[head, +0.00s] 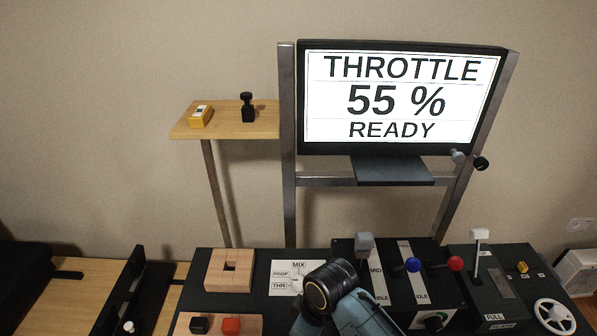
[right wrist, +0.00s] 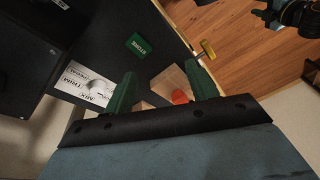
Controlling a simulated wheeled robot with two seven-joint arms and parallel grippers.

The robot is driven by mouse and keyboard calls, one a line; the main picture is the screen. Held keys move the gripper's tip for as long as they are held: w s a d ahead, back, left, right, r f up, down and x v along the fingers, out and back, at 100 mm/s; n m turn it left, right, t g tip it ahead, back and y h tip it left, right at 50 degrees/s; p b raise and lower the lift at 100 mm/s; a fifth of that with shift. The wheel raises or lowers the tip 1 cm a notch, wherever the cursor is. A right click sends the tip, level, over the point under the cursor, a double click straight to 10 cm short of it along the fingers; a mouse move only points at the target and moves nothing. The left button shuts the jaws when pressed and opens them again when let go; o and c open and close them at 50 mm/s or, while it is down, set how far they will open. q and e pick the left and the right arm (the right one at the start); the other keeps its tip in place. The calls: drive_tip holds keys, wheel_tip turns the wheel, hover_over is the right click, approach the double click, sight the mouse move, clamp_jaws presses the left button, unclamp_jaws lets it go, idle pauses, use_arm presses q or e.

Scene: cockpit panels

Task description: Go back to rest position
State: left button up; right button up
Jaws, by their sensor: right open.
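My right gripper (right wrist: 160,88) shows in the right wrist view with its two green fingers spread wide apart. No object is held between them. Beyond the fingers lie the dark panel, a white label card and a red block (right wrist: 180,97). In the head view a blue-grey arm link with a black round joint of mine rises from the bottom edge, over the panel's front middle; no fingertips show there. My left gripper cannot be made out in either view.
A monitor (head: 402,97) reads THROTTLE 55 % READY. The console holds a wooden block with a square hole (head: 231,283), a MIX card (head: 297,278), blue (head: 413,264) and red (head: 455,263) lever knobs, and a white handwheel (head: 555,316). A wooden shelf (head: 225,122) stands behind.

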drive_tip(key=s+d+r+m+t+h, duration=0.1)
drive_tip(key=s+d+r+m+t, duration=0.1)
drive_tip(key=s+d+m, duration=0.5)
drive_tip(key=s+d+r+m+t+h, duration=0.1)
drive_tip(key=s+d+r+m, duration=0.2)
drive_tip(key=s+d, duration=0.8)
wheel_tip(320, 180, down, 31)
drive_tip(key=d+g+b, duration=0.1)
drive_tip(key=d+b, duration=0.2)
drive_tip(key=b, duration=0.2)
use_arm(q)
wheel_tip(320, 180, down, 10)
drive_tip(key=s+b, duration=0.2)
drive_tip(key=b, duration=0.2)
drive_tip(key=shift+s+r+g, duration=0.2)
drive_tip(key=shift+s+g, duration=0.1)
drive_tip(key=shift+s, duration=0.05)
use_arm(e)
drive_tip(key=s+d+f+g, duration=0.1)
drive_tip(key=s+d+f, duration=0.1)
drive_tip(key=s+f, duration=1.3)
wheel_tip(320, 180, down, 3)
drive_tip(key=shift+s+d+f, duration=0.15)
drive_tip(key=shift+d+f, duration=0.05)
drive_tip(key=shift+d, duration=0.2)
